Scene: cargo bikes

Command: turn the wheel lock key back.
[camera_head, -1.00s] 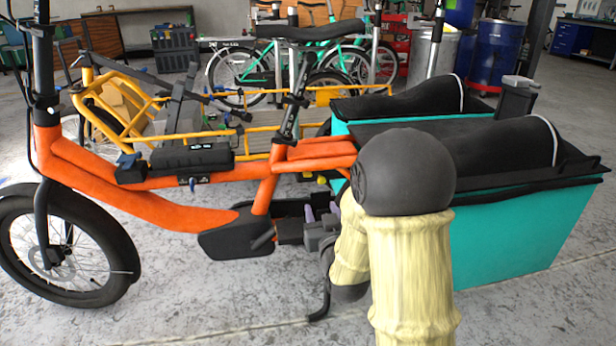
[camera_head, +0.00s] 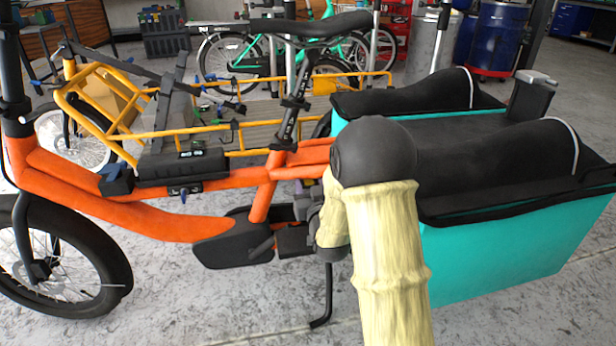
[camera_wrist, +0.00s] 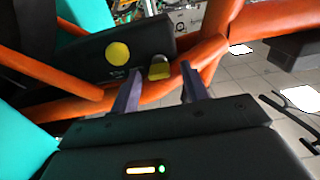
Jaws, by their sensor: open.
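In the wrist view a small dull-yellow knob (camera_wrist: 158,67), which may be the wheel lock key, shows between and beyond my fingertips. It sits at the edge of a dark housing (camera_wrist: 145,45) with a round yellow disc (camera_wrist: 118,53), against the orange bike frame (camera_wrist: 205,50). My gripper (camera_wrist: 160,69) is open, with one finger on each side of the knob in the picture. I cannot tell whether they touch it. In the head view my arm hides most of the gripper, beside the orange bike (camera_head: 150,215) near its rear; the knob is hidden there.
The teal cargo box (camera_head: 500,250) with a black cover stands right of my arm. A kickstand (camera_head: 325,300) reaches the floor below. A yellow-framed cargo bike (camera_head: 200,130) stands behind. Grey floor (camera_head: 180,315) is open in front.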

